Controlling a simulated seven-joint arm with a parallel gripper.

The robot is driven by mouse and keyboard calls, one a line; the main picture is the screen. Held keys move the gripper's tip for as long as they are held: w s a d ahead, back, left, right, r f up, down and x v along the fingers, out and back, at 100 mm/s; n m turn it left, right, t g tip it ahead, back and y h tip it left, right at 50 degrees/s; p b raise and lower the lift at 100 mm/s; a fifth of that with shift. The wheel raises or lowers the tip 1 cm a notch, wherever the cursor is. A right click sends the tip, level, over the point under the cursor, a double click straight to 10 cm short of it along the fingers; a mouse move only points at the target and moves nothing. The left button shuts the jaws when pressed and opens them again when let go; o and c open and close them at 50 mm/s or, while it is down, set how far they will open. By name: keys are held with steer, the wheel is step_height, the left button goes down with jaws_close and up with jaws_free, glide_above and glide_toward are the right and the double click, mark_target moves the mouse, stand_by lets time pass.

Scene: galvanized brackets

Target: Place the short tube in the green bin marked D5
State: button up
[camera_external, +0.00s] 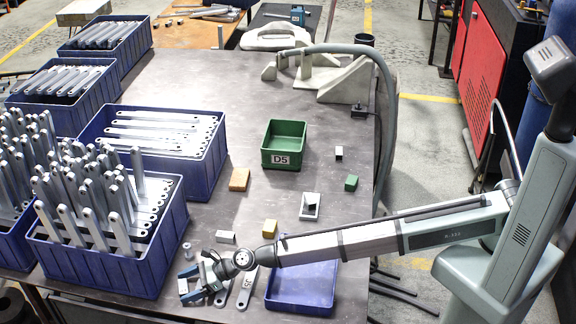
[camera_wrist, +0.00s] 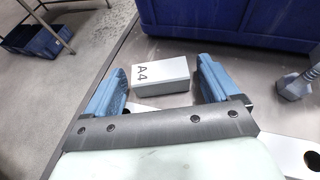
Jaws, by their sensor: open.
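The green bin (camera_external: 299,157) marked D5 stands empty near the middle of the table. A small grey upright piece (camera_external: 187,251), possibly the short tube, stands by the front blue crate. A grey piece with a wider foot also shows at the right edge of the wrist view (camera_wrist: 297,84), outside my fingers; I cannot tell if it is hollow. My gripper (camera_external: 187,286) is low over the table's front left, with blue fingers apart. In the wrist view, a light block marked A4 (camera_wrist: 160,76) lies between and just beyond my fingertips (camera_wrist: 163,84), with gaps at its sides.
Blue crates of metal brackets (camera_external: 110,262) line the left side. An empty blue tray (camera_external: 302,303) and flat brackets (camera_external: 246,290) lie right of my gripper. Small blocks, including an orange one (camera_external: 239,179) and a yellow one (camera_external: 269,229), dot the table between gripper and bin.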

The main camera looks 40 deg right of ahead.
steer(key=shift+d+r, duration=0.1)
steer(key=shift+r, duration=0.05)
steer(key=v, duration=1.1)
steer(key=shift+d+r, duration=0.1)
steer(key=shift+r, duration=0.05)
steer(key=shift+c, duration=0.4)
steer(key=shift+s+d+r, duration=0.1)
steer(key=shift+s+d, duration=0.05)
steer(key=shift+d, duration=0.1)
steer(key=shift+c, duration=1.4)
steer(key=c, duration=0.5)
steer(key=shift+a, duration=0.1)
